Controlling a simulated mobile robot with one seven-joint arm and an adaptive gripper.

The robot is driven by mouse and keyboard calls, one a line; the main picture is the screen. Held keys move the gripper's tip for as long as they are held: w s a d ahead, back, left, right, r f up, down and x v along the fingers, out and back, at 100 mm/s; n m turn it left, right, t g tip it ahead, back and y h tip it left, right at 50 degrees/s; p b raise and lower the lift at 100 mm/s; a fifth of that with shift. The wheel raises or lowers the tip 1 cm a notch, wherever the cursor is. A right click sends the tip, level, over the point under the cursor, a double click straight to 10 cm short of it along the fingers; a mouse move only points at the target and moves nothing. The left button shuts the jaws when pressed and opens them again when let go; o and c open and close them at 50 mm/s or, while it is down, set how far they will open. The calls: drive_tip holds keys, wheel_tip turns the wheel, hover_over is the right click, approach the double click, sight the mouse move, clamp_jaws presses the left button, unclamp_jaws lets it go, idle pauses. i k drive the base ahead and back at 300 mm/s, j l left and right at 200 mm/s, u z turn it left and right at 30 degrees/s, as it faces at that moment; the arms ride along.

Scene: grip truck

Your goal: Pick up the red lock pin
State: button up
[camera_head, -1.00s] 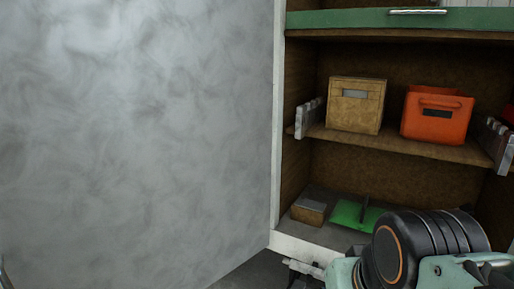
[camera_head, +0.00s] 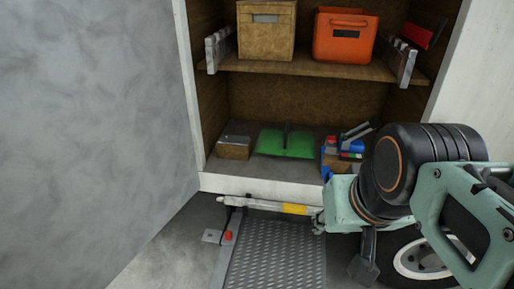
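A small red piece (camera_head: 228,236), which looks like the red lock pin, sits at the upper left corner of the ribbed metal ramp (camera_head: 275,256) below the truck's compartment. It is small in view, so its shape is unclear. My arm comes in from the right, in front of the wheel. A dark grey part at its lower end looks like part of my gripper (camera_head: 365,264). It is well to the right of the red piece and apart from it. The fingers do not show clearly, and nothing held is visible.
A pale bar with a yellow band (camera_head: 294,208) runs above the ramp. The shelf above holds a tan box (camera_head: 266,32) and an orange bin (camera_head: 342,36). A green dustpan (camera_head: 285,143) lies below. A wheel (camera_head: 422,258) is at right. Bare floor lies left.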

sight(228, 236)
drive_tip(key=j+z, duration=0.15)
drive_tip(key=z, duration=0.3)
drive_tip(key=j+z, duration=0.2)
drive_tip(key=z, duration=0.2)
drive_tip(key=j, duration=0.8)
